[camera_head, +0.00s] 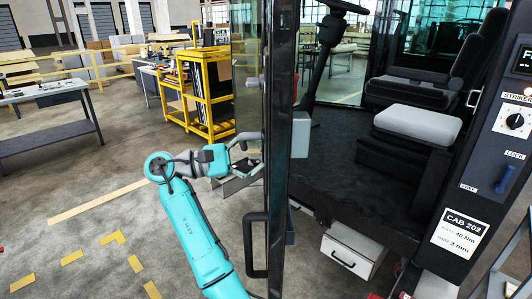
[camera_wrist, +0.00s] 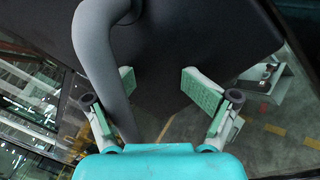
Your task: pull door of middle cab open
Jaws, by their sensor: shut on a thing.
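The cab door (camera_head: 279,130) stands open, seen nearly edge-on, with a tall black frame and glass. A black pull handle (camera_head: 256,246) is on its lower left side. My gripper (camera_head: 246,158) is at the door's left side, above this pull handle. In the wrist view, a grey curved bar (camera_wrist: 100,60) on a dark panel (camera_wrist: 210,35) runs down past the left finger.
The cab interior has a seat (camera_head: 417,124) and a white drawer box (camera_head: 352,250) below. A control panel (camera_head: 505,130) stands at right. A yellow trolley (camera_head: 208,95) and a grey workbench (camera_head: 45,100) are at left. The floor left of the door is clear.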

